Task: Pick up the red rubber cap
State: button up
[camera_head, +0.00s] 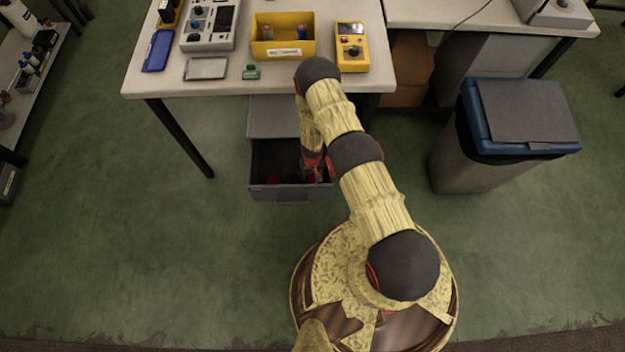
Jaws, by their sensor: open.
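A small dark red thing (272,180) lies inside the open drawer (290,193), near its front left. It may be the red rubber cap, but it is too small and dark to be sure. My gripper (313,172) reaches down into the right part of the drawer, to the right of the red thing and apart from it. Its jaws are open, and I see nothing held in them. My arm hides part of the drawer's right side.
The table (225,82) above the drawer carries a yellow bin (283,50), a yellow meter (352,56), a green block (251,72) and a grey plate (206,68). A blue-lidded trash bin (460,165) stands at right. The floor left of the drawer is clear.

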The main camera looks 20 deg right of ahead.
jog(key=shift+c, duration=0.9)
jog(key=c, duration=0.7)
jog(key=shift+r, duration=0.1)
jog(key=shift+r+p, duration=0.35)
jog(key=shift+r, duration=0.25)
jog(key=shift+r+p, duration=12.25)
jog(key=shift+r, duration=1.1)
